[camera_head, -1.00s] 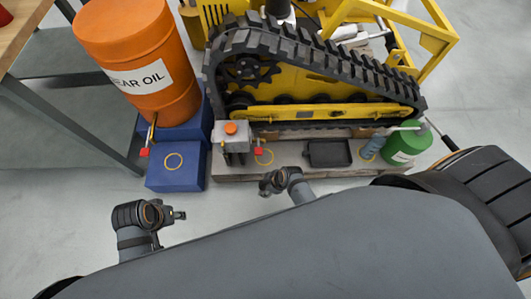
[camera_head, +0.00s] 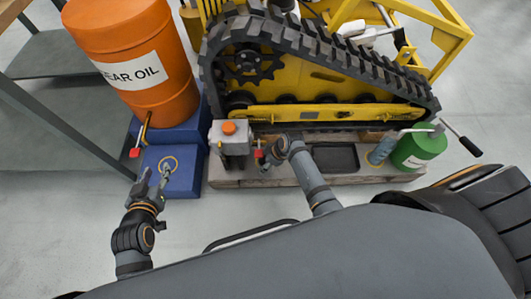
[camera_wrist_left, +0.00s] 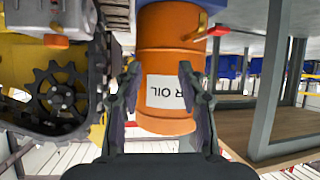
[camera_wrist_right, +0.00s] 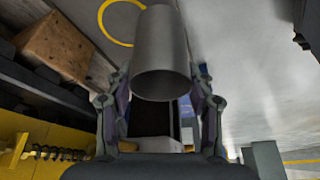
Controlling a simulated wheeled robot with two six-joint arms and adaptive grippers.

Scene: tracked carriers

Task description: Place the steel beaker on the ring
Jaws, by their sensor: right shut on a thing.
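The steel beaker (camera_wrist_right: 161,58) shows in the right wrist view between the fingers of my right gripper (camera_wrist_right: 160,95), which is shut on it. In the head view my right gripper (camera_head: 265,166) is over the front of the pallet, and I cannot make out the beaker there. A yellow ring (camera_wrist_right: 101,22) lies on the grey surface behind the beaker in the right wrist view, partly hidden by it. Another yellow ring (camera_head: 168,172) lies on the low blue block. My left gripper (camera_head: 154,178) is open and empty at that block's front; its fingers also stand apart in the left wrist view (camera_wrist_left: 157,85).
An orange oil drum (camera_head: 155,55) with a red-handled tap (camera_head: 135,152) stands behind the blue block (camera_head: 185,186). A grey box with an orange button (camera_head: 229,128), a black tray (camera_head: 335,158) and a green can (camera_head: 418,150) stand along the pallet. The yellow tracked machine (camera_head: 310,75) rises behind.

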